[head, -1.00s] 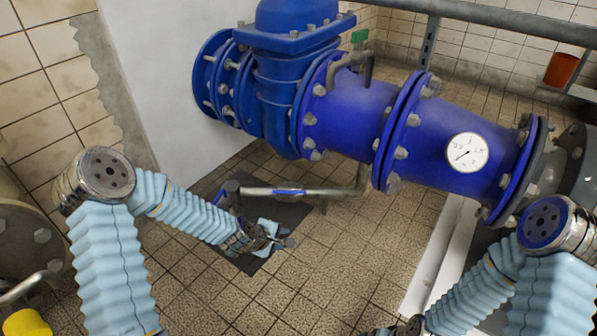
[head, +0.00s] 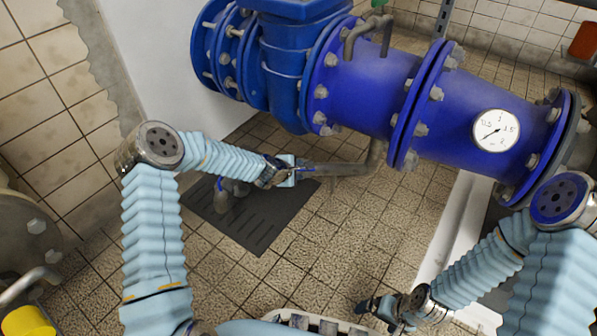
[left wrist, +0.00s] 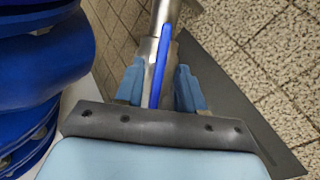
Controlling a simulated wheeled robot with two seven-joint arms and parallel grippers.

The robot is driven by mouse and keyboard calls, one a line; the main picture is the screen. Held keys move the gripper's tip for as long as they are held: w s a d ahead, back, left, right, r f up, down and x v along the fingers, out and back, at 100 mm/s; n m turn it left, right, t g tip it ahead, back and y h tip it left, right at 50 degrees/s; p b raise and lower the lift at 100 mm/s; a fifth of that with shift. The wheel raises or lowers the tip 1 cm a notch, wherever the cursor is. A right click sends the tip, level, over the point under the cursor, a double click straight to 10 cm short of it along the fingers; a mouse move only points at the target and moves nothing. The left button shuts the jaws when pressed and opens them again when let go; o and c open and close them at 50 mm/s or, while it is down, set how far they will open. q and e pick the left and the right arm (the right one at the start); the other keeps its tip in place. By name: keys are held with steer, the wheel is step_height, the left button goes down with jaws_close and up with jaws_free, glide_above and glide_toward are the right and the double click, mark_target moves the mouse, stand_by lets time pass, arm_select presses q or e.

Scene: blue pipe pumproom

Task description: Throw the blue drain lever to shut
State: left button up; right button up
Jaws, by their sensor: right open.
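The blue drain lever (left wrist: 162,68) shows in the left wrist view as a narrow blue bar lying along a grey metal pipe (left wrist: 148,55). My left gripper (left wrist: 159,88) is open there, with one light-blue finger on each side of the lever and gaps beside it. Whether the fingers touch the pipe, I cannot tell. In the head view my left gripper (head: 302,170) is at the drain pipe (head: 345,168) and hides most of the lever. My right gripper (head: 375,308) is open and empty, low over the floor at the bottom.
A large blue pipe with flanges (head: 375,90) and a round gauge (head: 495,130) runs above the drain pipe. A dark floor grate (head: 250,225) lies below my left arm. Tiled floor in the middle is clear. A white wall panel (head: 160,70) stands behind left.

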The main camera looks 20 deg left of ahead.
arm_select(q)
steer(key=shift+x, duration=0.75)
jaws_close()
